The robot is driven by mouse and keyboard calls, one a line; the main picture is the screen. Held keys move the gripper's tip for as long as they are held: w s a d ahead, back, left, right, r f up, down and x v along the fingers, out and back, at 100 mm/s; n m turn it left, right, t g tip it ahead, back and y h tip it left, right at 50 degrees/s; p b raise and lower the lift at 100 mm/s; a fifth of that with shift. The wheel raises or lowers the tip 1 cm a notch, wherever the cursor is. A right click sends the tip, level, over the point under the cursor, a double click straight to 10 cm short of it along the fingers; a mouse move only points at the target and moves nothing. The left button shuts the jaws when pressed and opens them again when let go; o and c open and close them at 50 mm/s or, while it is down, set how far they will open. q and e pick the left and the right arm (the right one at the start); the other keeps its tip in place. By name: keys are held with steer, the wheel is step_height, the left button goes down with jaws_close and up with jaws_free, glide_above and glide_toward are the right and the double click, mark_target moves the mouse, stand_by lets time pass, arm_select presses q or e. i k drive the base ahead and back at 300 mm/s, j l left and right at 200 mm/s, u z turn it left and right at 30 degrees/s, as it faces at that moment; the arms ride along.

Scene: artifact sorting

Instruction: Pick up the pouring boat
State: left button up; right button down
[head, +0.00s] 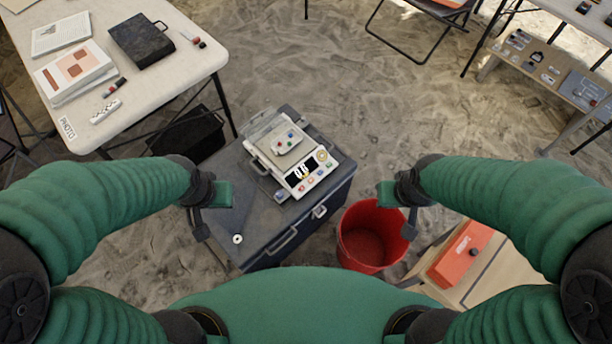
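I cannot clearly make out a pouring boat in the head view. A white instrument (310,177) with coloured buttons and a round dial sits on a dark grey case (262,213) in the middle. A pale tray-like piece (289,142) with small coloured bits lies on its upper part; I cannot tell if this is the boat. My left gripper (213,205) hangs by the case's left side. My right gripper (396,205) is above and right of the red bucket. Both look empty and apart from the instrument; their finger gaps are unclear.
A red bucket (366,238) stands right of the case. A white table (150,89) at upper left holds papers and a black box (141,41). An orange box (462,252) lies on a wooden surface at lower right. A shelf (500,68) stands upper right. Sand between is open.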

mark_target(296, 139)
steer(key=z, duration=2.75)
steer(key=u, duration=3.55)
steer(key=k+l+u, duration=0.1)
steer(key=u, duration=0.3)
steer(key=k+l+u, duration=0.2)
steer(key=u, duration=0.2)
steer(key=k+l+u, duration=0.15)
steer(key=u, duration=0.25)
steer(key=l, duration=0.1)
